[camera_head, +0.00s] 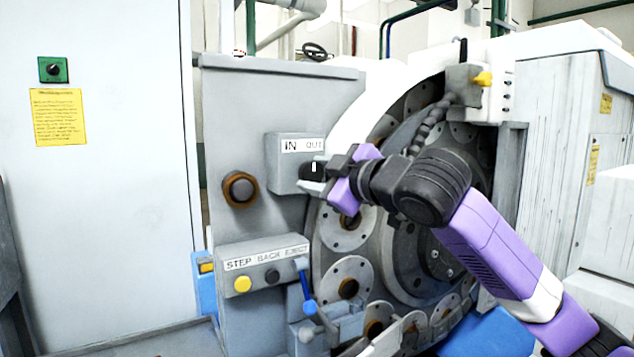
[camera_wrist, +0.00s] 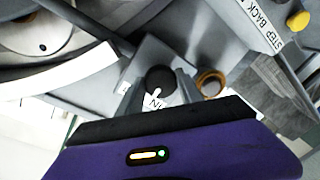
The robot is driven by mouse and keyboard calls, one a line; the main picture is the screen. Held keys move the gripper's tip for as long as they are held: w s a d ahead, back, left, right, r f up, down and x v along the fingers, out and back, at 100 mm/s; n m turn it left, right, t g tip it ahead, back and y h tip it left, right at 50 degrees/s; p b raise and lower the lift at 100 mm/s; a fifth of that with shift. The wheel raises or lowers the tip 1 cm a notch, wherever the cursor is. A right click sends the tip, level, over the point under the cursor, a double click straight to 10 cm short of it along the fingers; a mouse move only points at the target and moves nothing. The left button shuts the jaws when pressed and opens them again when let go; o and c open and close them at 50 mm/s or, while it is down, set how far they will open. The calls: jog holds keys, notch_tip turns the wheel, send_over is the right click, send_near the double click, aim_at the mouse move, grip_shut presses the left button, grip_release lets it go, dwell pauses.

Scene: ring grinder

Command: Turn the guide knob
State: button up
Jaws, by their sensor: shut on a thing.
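The guide knob (camera_head: 312,167) is a small black knob with a white mark, on the grey box labelled IN and OUT (camera_head: 288,176). In the wrist view the black knob (camera_wrist: 160,78) sits just past my gripper's purple body, near the middle. My gripper (camera_head: 314,182) reaches in from the right and is shut on the knob. Its fingertips lie at the knob's sides, and the exact contact is partly hidden. The white mark looks roughly upright in the head view.
Below is the STEP BACK EJECT panel (camera_head: 262,262) with a yellow button (camera_head: 242,285) and a blue lever (camera_head: 306,290). The large round grinder disc (camera_head: 350,279) stands close behind my arm.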

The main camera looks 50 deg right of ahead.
jog(key=n+b, duration=0.2)
jog(key=n, duration=0.4)
jog(key=shift+a+f+h, duration=0.1)
jog(key=shift+a+h, duration=0.05)
jog(key=shift+h, duration=0.15)
dwell(0.4)
jog(key=o, duration=1.1)
jog(key=b+v, duration=0.2)
jog(key=v, duration=0.5)
jog(key=shift+s+a+r, duration=0.15)
jog(key=shift+s+r, duration=0.05)
jog(key=shift+s, duration=0.15)
jog(key=shift+r, duration=0.1)
